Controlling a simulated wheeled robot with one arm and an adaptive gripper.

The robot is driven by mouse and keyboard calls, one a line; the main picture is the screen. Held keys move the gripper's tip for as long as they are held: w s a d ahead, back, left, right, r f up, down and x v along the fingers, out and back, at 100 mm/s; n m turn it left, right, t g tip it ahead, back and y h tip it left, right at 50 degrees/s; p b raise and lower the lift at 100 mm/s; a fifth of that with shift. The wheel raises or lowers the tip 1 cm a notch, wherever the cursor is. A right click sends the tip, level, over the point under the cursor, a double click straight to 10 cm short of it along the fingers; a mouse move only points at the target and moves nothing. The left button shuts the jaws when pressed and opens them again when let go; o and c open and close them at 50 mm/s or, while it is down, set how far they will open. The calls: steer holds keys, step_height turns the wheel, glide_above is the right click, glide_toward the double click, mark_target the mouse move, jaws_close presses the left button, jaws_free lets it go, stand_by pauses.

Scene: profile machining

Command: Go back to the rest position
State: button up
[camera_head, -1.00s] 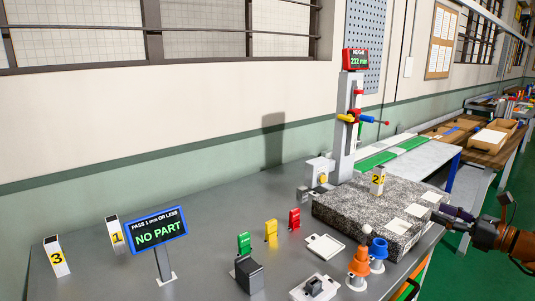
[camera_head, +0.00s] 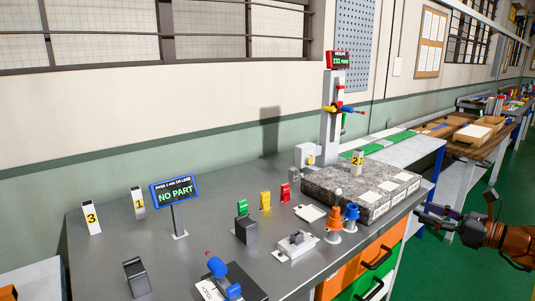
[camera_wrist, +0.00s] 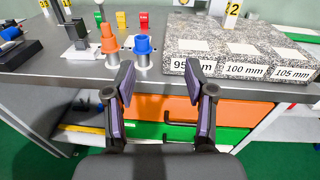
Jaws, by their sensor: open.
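My gripper (camera_wrist: 162,88) is open and empty in the wrist view, its two purple-sided fingers apart in front of the bench's drawers. In the head view my gripper (camera_head: 428,212) shows at the right, beyond the end of the grey bench (camera_head: 235,212) and apart from it. The granite block (camera_head: 335,188) on the bench carries white labels; the wrist view reads 100 mm and 105 mm on two of them. A height gauge (camera_head: 332,115) with a red display reading about 232 stands behind the block.
A "NO PART" sign (camera_head: 174,193) stands on the bench. Numbered profiles 3 (camera_head: 91,218), 1 (camera_head: 138,203) and 2 (camera_head: 357,162) stand upright. Orange and green drawers (camera_head: 360,260) lie below. Green floor (camera_head: 480,260) is free at right.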

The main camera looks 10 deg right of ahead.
steer(key=s+a+n+g+y+p, duration=0.3)
steer(key=a+n+g, duration=0.65)
steer(key=a, duration=1.65)
steer(key=s+a+f+n+g+h+p, duration=0.2)
steer(key=s+a+n+g+h, duration=0.2)
steer(key=s+a+n, duration=0.55)
steer(key=s+d+f+n+g+h+p, duration=0.1)
steer(key=s+n+h, duration=0.3)
steer(key=s, duration=0.6)
steer(key=s+d+f+n+g+h+p, duration=0.1)
steer(key=s+n+h, duration=0.4)
steer(key=s, duration=0.5)
steer(key=shift+s+d+f+p, duration=0.15)
steer(key=shift+d+f+p, duration=0.35)
steer(key=shift+d, duration=0.35)
